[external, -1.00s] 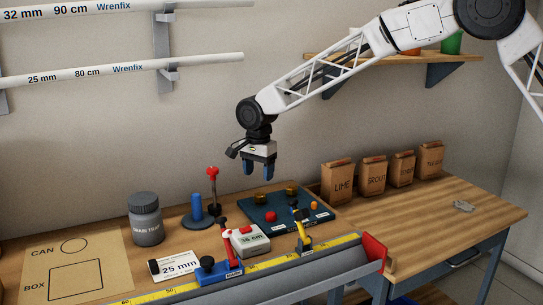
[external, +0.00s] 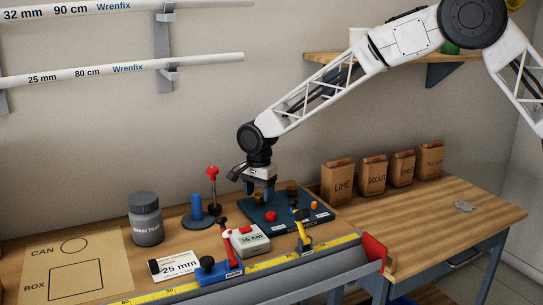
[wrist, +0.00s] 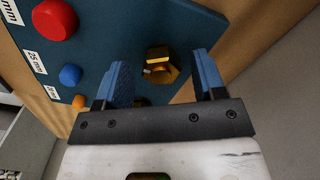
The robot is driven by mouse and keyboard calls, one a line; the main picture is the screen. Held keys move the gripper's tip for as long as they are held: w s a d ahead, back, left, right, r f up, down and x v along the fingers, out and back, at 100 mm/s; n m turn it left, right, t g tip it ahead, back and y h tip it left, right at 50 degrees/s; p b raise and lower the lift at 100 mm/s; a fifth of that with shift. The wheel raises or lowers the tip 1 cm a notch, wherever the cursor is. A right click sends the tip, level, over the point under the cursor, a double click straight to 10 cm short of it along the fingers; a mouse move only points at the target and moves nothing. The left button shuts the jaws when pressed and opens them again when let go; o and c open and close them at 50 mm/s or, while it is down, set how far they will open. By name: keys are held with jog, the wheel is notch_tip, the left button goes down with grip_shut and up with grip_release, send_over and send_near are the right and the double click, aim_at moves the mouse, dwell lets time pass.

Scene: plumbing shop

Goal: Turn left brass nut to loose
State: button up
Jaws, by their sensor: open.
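The dark blue board (external: 300,220) lies on the bench with two brass nuts at its back. The left brass nut (wrist: 158,68) shows between my finger tips in the wrist view, with space on both sides. In the external view my fingers largely hide it. The right brass nut (external: 292,189) stands just right of my gripper; in the wrist view a small dark part of it shows at the palm's edge. My gripper (external: 260,195) is open and empty, pointing down over the left nut. It also shows in the wrist view (wrist: 160,68). I cannot tell how far the fingers reach down beside the nut.
A red knob (wrist: 55,18), a blue knob (wrist: 70,75) and an orange knob (wrist: 78,101) sit along the board's front. A red-topped post (external: 212,175) and blue peg (external: 196,207) stand to the left. Paper bags (external: 338,183) stand to the right.

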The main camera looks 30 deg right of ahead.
jog(key=shift+f, duration=0.45)
jog(key=c, duration=0.9)
jog(key=shift+n, duration=0.3)
